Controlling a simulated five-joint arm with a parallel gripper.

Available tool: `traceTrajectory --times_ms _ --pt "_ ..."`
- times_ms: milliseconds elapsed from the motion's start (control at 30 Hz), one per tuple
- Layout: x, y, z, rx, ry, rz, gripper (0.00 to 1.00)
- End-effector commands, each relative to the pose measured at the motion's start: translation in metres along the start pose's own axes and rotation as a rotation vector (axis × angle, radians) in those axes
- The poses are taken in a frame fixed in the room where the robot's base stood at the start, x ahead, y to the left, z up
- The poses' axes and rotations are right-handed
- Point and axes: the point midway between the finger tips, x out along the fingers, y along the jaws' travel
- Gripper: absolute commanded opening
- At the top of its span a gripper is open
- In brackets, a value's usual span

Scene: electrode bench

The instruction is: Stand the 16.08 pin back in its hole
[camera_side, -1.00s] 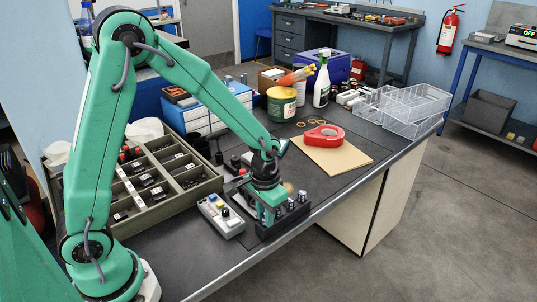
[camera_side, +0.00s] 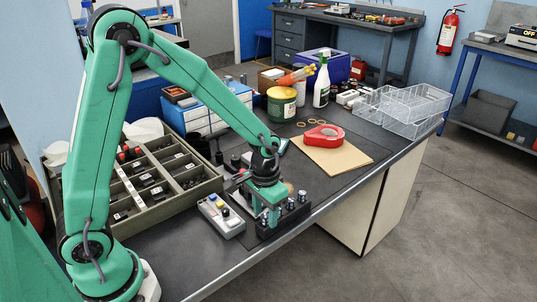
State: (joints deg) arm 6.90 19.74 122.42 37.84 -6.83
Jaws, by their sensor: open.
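My gripper (camera_side: 268,219) points down over the left end of a dark block (camera_side: 290,221) near the front edge of the bench. Its jaws are open. Several metal pins stand in the block, and one pin (camera_side: 290,206) shows just right of the jaws. The left part of the block is partly hidden behind my gripper. I cannot read any size marking or tell which pin is the 16.08 one, nor whether a pin stands between the jaws.
A grey control box (camera_side: 222,217) with coloured buttons lies close left of the block. A compartment tray (camera_side: 150,185) stands further left.

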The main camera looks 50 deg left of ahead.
Motion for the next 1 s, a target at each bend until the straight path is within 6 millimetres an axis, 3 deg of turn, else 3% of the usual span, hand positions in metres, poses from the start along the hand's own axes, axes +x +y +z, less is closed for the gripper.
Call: traceTrajectory --times_ms 500,1000 --pt "-0.060 0.000 0.000 0.000 0.002 0.000 0.44" --pt "-0.069 0.000 0.000 0.000 0.000 0.000 0.44"
